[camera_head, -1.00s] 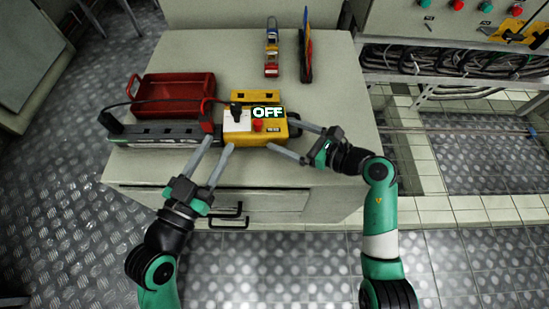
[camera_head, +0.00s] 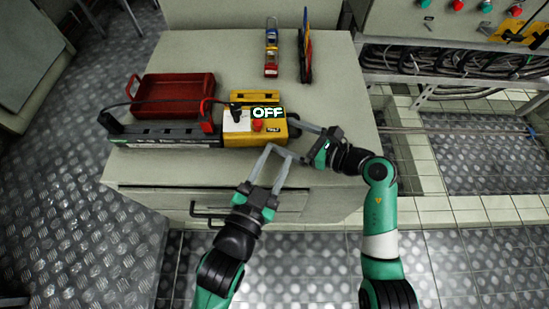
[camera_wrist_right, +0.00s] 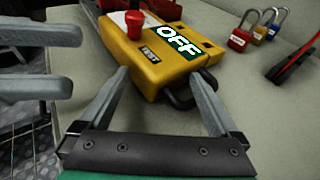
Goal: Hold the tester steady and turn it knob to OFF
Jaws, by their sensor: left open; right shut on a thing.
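The yellow tester (camera_head: 276,130) lies on the bench top, with a green OFF label (camera_head: 268,112), a red button (camera_head: 257,125) and a pale panel on its left part. A small black knob (camera_head: 238,114) stands on that panel; its exact pointing is too small to read. My right gripper (camera_wrist_right: 163,76) is shut on the tester's right end, one finger at each side near a dark loop handle (camera_wrist_right: 185,98). My left gripper (camera_head: 283,152) is open and empty, in front of the tester's front edge. Its grey fingers also show in the right wrist view (camera_wrist_right: 78,62).
A grey bar-shaped device (camera_head: 165,137) with a black cable lies left of the tester. A red tray (camera_head: 172,93) stands behind it. Several padlocks (camera_head: 271,48) and a red-blue tool (camera_head: 306,48) lie at the back. The bench's right side is clear.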

